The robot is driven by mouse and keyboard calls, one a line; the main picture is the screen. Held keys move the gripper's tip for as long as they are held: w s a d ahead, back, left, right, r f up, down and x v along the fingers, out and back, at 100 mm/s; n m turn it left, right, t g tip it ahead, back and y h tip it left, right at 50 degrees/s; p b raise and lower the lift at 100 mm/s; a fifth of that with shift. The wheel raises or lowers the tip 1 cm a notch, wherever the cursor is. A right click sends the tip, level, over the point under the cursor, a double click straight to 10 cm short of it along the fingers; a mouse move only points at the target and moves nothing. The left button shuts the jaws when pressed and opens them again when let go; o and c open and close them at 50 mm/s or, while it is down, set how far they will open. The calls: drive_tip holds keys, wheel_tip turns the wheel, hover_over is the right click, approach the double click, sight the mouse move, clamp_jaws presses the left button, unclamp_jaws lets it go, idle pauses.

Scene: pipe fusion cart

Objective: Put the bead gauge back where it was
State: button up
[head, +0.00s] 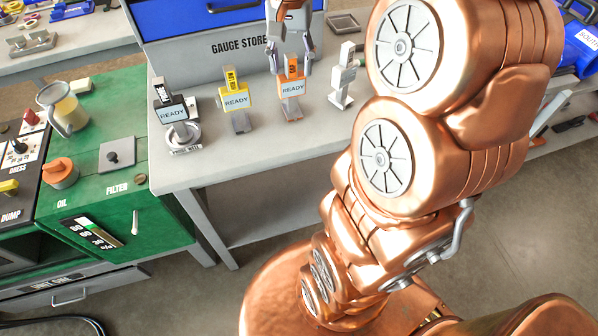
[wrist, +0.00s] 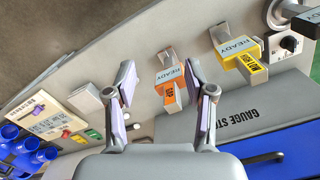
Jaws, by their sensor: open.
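A row of gauges stands on the grey bench, and I cannot read which label says bead gauge. The orange gauge (head: 291,87) has a READY plate and stands upright below my gripper (head: 290,69). In the wrist view the orange gauge (wrist: 168,82) lies between the two spread fingers of my gripper (wrist: 158,72), which look apart from it. The yellow gauge (head: 236,101) stands to its left; it also shows in the wrist view (wrist: 238,52). A black gauge (head: 172,112) with a round metal base is farther left.
The blue-fronted GAUGE STORE cabinet (head: 240,45) stands behind the row. A grey block-shaped piece (head: 343,78) stands right of the orange gauge. A green cart (head: 150,215) with a jug (head: 64,108) is at left. The bench front (head: 215,165) is clear.

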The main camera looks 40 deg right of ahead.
drive_tip(key=s+a+f+n, duration=0.4)
drive_tip(key=s+a+f, duration=0.1)
drive_tip(key=s, duration=0.5)
drive_tip(key=s+a+f+n+g, duration=0.1)
drive_tip(key=s+a+f+n, duration=0.4)
drive_tip(key=s+a, duration=0.3)
drive_tip(key=shift+s+a+f, duration=0.2)
drive_tip(key=shift+s, duration=0.85)
drive_tip(key=shift+c, duration=0.3)
drive_tip(key=shift+c, duration=0.9)
drive_tip(key=shift+d, duration=0.15)
